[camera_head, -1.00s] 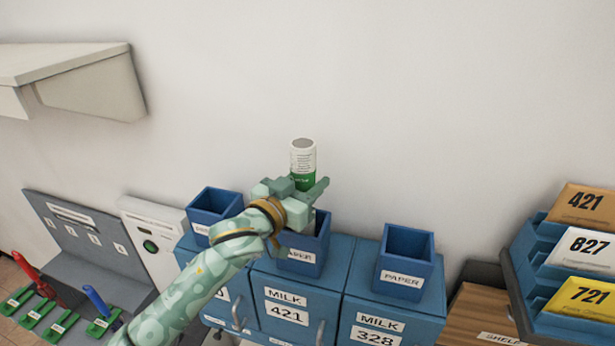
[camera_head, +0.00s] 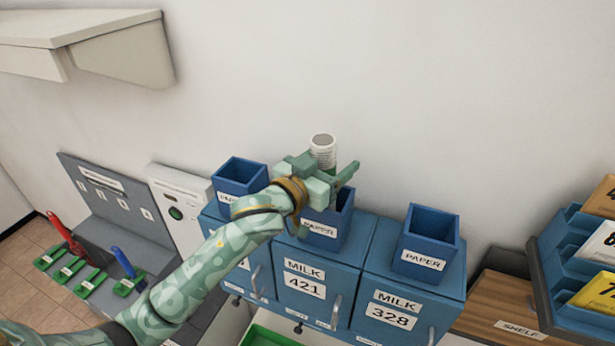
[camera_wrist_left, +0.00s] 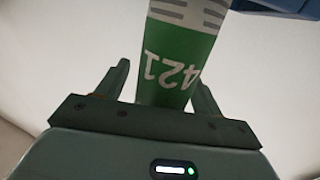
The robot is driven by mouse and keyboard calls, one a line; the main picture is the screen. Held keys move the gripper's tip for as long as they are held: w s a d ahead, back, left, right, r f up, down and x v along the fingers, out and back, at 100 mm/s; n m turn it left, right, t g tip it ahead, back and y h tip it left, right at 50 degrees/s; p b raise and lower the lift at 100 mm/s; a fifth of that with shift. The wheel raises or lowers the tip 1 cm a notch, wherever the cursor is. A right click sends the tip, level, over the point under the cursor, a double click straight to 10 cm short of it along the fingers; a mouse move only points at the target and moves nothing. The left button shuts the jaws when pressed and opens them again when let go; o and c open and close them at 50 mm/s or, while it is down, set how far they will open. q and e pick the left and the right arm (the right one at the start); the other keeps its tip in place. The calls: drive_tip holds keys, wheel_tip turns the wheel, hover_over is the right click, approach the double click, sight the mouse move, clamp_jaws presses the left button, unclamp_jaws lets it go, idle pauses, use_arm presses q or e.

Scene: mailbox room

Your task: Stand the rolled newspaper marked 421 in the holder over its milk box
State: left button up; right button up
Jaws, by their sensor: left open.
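The rolled newspaper (camera_head: 323,150) has a white upper part and a green lower part. It stands roughly upright above the blue paper holder (camera_head: 327,233) on the milk box marked 421 (camera_head: 303,292). Its lower end is hidden behind my gripper, so I cannot tell how deep it sits in the holder. In the left wrist view the green newspaper (camera_wrist_left: 178,68) shows 421 upside down. My left gripper (camera_head: 335,172) is open, with its fingers apart on either side of the newspaper, as the left wrist view also shows (camera_wrist_left: 160,85). My right gripper is not in view.
Another holder (camera_head: 422,262) stands on the milk box marked 328 (camera_head: 398,312) to the right, and one (camera_head: 240,180) to the left. A blue rack (camera_head: 575,235) with envelopes is at far right. A wall shelf (camera_head: 120,60) hangs upper left.

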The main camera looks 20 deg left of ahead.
use_arm(q)
drive_tip(key=b+v, duration=0.1)
drive_tip(key=v, duration=1.4)
drive_tip(key=shift+s, duration=0.2)
drive_tip(key=shift+a, duration=0.2)
